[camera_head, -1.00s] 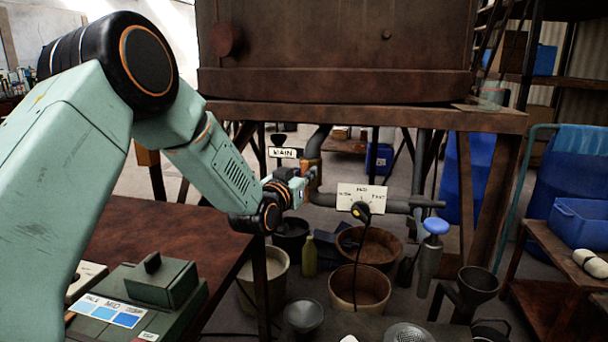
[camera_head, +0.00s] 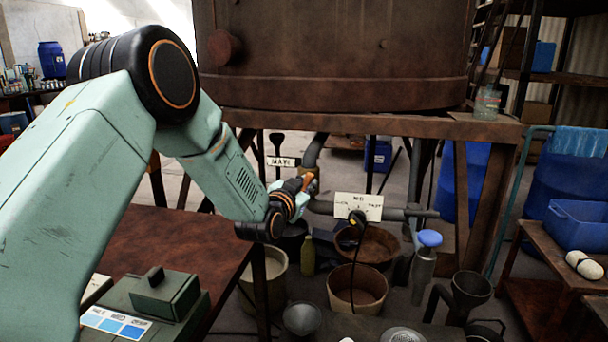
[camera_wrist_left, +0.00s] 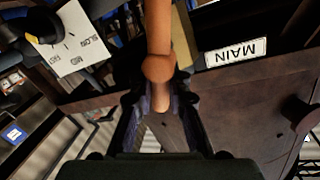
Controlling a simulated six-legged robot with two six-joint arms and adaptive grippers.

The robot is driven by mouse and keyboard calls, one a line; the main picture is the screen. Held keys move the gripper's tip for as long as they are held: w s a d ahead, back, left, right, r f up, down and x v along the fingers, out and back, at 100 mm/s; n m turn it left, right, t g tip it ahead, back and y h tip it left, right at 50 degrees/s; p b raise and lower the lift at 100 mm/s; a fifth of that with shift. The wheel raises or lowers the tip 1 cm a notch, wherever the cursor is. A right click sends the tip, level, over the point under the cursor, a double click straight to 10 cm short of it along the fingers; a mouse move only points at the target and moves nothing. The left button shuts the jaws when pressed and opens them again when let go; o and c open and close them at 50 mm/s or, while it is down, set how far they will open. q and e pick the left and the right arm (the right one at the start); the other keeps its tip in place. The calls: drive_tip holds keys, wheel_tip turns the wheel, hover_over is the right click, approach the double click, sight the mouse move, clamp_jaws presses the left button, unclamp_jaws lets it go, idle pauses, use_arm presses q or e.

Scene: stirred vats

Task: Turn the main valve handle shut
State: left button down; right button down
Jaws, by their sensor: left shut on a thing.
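The main valve handle is an orange-brown lever (camera_head: 310,182) on the grey pipe under the tank, next to the white MAIN sign (camera_head: 281,162). My left gripper (camera_head: 304,184) is at the lever and mostly covers it in the head view. In the left wrist view the lever (camera_wrist_left: 158,32) comes down from the top, and its rounded end lies between the two dark fingers of my left gripper (camera_wrist_left: 161,102), which is shut on it. The MAIN sign shows upside down there (camera_wrist_left: 236,52). My right gripper is not in view.
A rusty tank (camera_head: 340,50) stands on a frame above the pipe. A white dial plate (camera_head: 358,206) with a black-and-yellow knob is right of the lever. Buckets (camera_head: 357,290) stand below. A brown table (camera_head: 165,235) with a green box is at the left.

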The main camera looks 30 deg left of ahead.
use_arm(q)
drive_tip(key=m+p, duration=0.2)
drive_tip(key=d+m+p, duration=0.1)
drive_tip(key=m+p, duration=0.1)
drive_tip(key=shift+f+g+y, duration=0.1)
drive_tip(key=shift+g+y, duration=0.2)
drive_tip(key=shift+g, duration=0.1)
drive_tip(key=shift+w+d+f+m+g+y+p, duration=0.15)
drive_tip(key=shift+f+m+y+p, duration=0.2)
drive_tip(key=shift+m+p, duration=0.75)
drive_tip(key=shift+s+f+m+g+y+p, duration=0.1)
drive_tip(key=shift+f+m+g+y+p, duration=0.15)
drive_tip(key=shift+m+p, duration=0.9)
drive_tip(key=shift+w+d+f+m+g+y+p, duration=0.1)
drive_tip(key=shift+f+m+y+p, duration=0.4)
drive_tip(key=shift+m, duration=1.05)
drive_tip(key=c, duration=1.3)
unclamp_jaws()
drive_tip(key=shift+r, duration=0.15)
drive_tip(key=v, duration=1.2)
